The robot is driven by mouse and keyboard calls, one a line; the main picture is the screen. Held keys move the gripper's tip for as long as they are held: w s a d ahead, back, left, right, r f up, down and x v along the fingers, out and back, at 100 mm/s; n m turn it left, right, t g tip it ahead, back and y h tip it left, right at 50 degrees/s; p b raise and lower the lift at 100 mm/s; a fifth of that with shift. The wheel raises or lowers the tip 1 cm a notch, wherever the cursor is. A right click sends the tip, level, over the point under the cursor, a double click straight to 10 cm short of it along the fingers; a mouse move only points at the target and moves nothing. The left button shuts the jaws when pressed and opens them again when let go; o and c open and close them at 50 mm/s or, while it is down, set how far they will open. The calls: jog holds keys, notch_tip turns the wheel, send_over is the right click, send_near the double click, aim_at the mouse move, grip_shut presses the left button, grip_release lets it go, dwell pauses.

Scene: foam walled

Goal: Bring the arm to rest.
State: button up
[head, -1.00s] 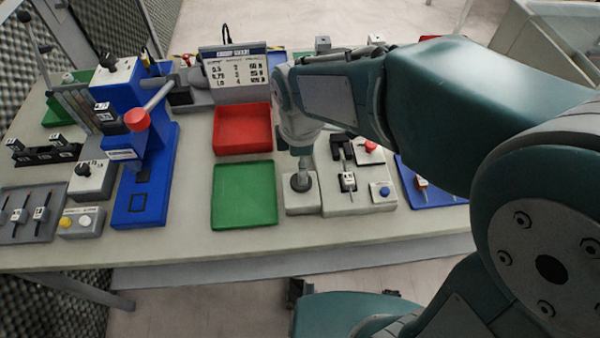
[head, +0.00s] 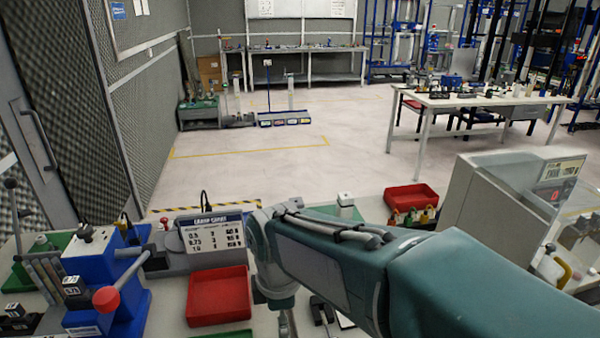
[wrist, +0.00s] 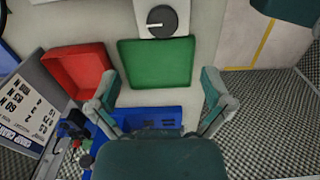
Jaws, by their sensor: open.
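My arm (head: 330,265) stretches from the lower right over the bench in the head view, and its far end bends down out of the picture. My gripper (wrist: 160,76) shows in the wrist view with its two fingers spread wide and nothing between them. Behind the fingers lie a green tray (wrist: 157,62) and, to the left, a red tray (wrist: 75,68). The gripper itself is not visible in the head view.
The red tray (head: 218,296) and a lettered sign box (head: 212,234) stand left of my arm. A blue fixture with a red-ended lever (head: 106,299) is further left. A grey cabinet (head: 500,215) stands at right. Open floor (head: 300,160) lies beyond the bench.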

jog(key=s+d+r+m+t, duration=0.2)
jog(key=s+d+m, duration=0.2)
jog(key=d+m, duration=0.6)
jog(key=s+d+r+m+t, duration=0.3)
jog(key=s+d+m, duration=0.1)
jog(key=d+m, duration=0.6)
jog(key=shift+s, duration=0.3)
dwell(0.5)
